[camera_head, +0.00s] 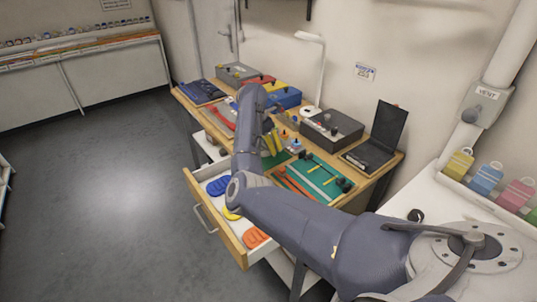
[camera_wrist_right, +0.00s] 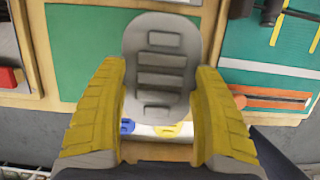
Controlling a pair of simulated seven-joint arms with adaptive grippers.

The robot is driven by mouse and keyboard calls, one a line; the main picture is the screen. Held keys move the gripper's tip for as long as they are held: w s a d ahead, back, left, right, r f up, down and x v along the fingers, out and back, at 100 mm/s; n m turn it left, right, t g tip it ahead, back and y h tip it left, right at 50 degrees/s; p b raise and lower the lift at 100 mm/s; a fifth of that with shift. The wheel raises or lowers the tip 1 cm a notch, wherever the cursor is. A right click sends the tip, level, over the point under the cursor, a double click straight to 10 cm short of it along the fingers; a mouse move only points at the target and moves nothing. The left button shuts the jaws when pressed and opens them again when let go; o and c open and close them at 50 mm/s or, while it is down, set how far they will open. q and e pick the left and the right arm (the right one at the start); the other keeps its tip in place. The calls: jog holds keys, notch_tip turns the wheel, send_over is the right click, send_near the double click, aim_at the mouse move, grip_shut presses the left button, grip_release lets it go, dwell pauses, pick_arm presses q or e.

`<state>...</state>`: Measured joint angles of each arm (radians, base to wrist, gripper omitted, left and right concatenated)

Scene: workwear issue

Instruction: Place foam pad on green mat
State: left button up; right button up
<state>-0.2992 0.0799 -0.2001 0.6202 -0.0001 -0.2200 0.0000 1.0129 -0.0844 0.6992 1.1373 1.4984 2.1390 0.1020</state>
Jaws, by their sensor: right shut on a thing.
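A grey foam pad (camera_wrist_right: 160,65) with raised bars is upright in the right wrist view. My right gripper (camera_wrist_right: 161,70) is shut on it, with a yellow finger at each side. A plain green mat (camera_wrist_right: 80,50) lies behind the pad on the wooden bench; I cannot tell whether the pad touches it. A second green surface (camera_wrist_right: 290,50), with tools on it, is at the right. In the head view, my right arm hides the held pad and most of the plain mat. My left gripper is not in view.
The bench's open drawer (camera_head: 240,247) holds blue, yellow and orange pads. Tools lie on the tool-covered green surface (camera_head: 325,182).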

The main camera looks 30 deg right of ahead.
aim_at(270, 157)
jog(key=shift+f, duration=2.55)
jog(key=o, duration=1.1)
jog(key=shift+o, duration=0.2)
jog(key=v, duration=1.2)
